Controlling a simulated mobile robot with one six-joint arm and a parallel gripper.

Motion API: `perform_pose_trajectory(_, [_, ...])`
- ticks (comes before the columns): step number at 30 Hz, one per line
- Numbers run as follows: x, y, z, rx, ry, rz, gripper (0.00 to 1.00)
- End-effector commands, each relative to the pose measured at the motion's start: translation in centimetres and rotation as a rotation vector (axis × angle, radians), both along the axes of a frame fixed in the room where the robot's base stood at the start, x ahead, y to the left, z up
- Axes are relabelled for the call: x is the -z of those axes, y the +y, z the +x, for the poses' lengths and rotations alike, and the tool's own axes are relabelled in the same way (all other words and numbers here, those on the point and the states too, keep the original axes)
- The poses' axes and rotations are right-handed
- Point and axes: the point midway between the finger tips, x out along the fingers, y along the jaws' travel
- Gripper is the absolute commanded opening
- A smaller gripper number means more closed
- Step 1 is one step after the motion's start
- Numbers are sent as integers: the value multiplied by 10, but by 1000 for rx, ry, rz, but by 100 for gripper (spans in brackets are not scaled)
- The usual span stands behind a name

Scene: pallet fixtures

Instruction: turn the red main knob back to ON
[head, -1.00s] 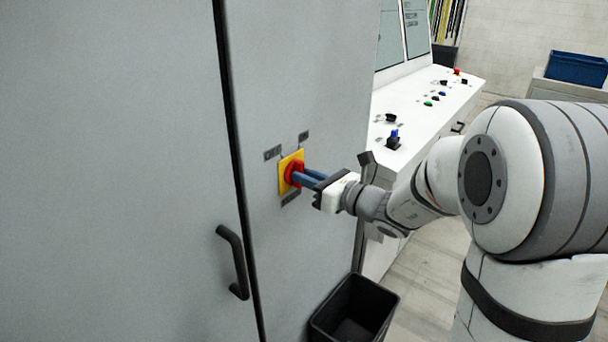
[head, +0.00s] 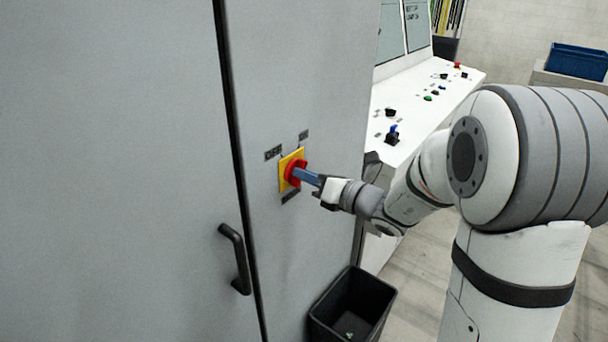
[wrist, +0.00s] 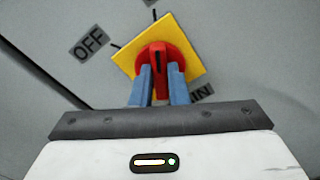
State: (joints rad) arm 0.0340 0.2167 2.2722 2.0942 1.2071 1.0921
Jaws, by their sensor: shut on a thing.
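The red main knob (head: 296,171) sits on a square yellow plate (head: 284,184) on the grey cabinet door. In the wrist view the knob (wrist: 161,54) has a dark line running nearly upright on its raised bar. The yellow plate (wrist: 191,58) is behind it. My gripper (head: 301,175) is shut on the knob; its blue fingers (wrist: 161,78) lie on either side of the bar. The OFF label (wrist: 90,43) is up and left of the knob. Another label (head: 303,135) is above right, too small to read. A lower label (wrist: 201,92) is partly hidden by a finger.
A black door handle (head: 235,259) stands out at the lower left of the knob. A black open bin (head: 318,327) stands below my arm. A white control desk (head: 412,120) with several small controls is behind. A blue crate (head: 577,63) is at the back right.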

Motion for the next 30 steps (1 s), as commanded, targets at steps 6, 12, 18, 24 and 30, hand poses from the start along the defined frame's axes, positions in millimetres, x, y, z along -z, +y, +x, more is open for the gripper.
perform_pose_trajectory(6, [3, -2, 0, 4, 9, -1, 0])
perform_pose_trajectory(12, [3, -1, 0, 3, 6, -1, 28])
perform_pose_trajectory(18, [2, -1, 0, 2, 3, -1, 36])
perform_pose_trajectory(24, [1, -4, -2, 3, 2, -1, 36])
perform_pose_trajectory(30, [3, -28, -19, 6, 0, -2, 36])
